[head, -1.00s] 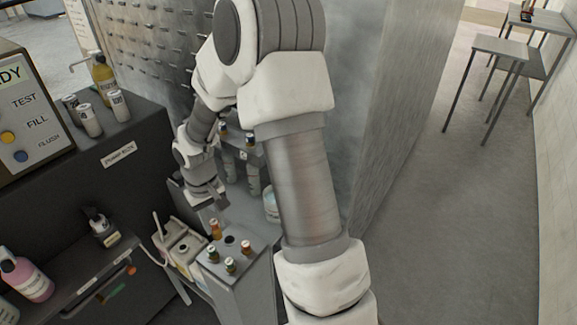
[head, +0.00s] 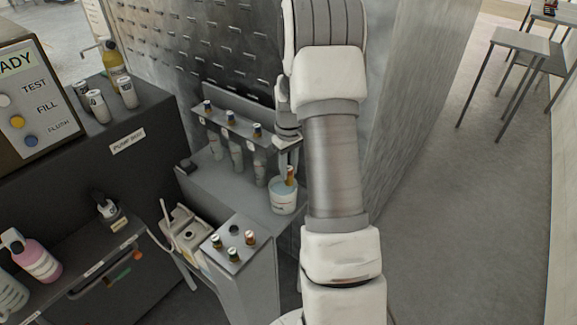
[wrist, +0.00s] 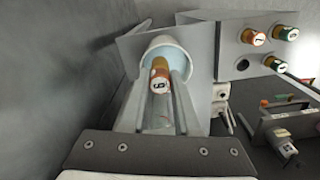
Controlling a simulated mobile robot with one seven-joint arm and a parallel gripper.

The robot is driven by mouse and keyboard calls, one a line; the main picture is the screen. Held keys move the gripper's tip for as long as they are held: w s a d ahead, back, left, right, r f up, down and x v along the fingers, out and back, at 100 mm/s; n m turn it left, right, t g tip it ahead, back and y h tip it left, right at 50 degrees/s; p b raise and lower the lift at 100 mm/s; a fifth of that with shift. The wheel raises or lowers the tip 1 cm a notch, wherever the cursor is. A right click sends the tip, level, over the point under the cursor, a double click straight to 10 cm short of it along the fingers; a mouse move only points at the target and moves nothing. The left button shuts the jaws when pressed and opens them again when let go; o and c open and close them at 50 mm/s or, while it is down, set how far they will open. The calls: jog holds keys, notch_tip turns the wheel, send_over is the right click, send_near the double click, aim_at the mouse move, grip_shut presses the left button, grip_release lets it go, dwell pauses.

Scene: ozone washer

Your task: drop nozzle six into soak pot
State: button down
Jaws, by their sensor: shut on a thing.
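The soak pot (head: 284,199) is a white tub with a pale blue inside, standing on the grey ledge by the wall. It also shows in the wrist view (wrist: 168,44), beyond the fingertips. My gripper (head: 288,163) is shut on an orange nozzle (head: 290,177) with a numbered end cap. The nozzle shows between the two fingers in the wrist view (wrist: 160,76), in line with the pot's mouth.
A grey stand (head: 240,262) at the front holds three capped nozzles, two green and one orange, beside an empty hole. A rack (head: 228,123) with several bottles stands behind the ledge (head: 215,185). A black counter (head: 70,160) is at left.

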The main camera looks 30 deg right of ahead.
aim_at(289, 176)
notch_tip(289, 176, down, 3)
jog(key=shift+f+b, duration=0.2)
jog(key=shift+b, duration=0.6)
jog(key=c, duration=0.6)
grip_release()
jog(key=shift+o, duration=0.2)
jog(key=shift+r, duration=0.15)
notch_tip(289, 176, up, 17)
jog(key=p, duration=0.1)
jog(key=shift+p, duration=0.35)
jog(key=shift+r, duration=0.15)
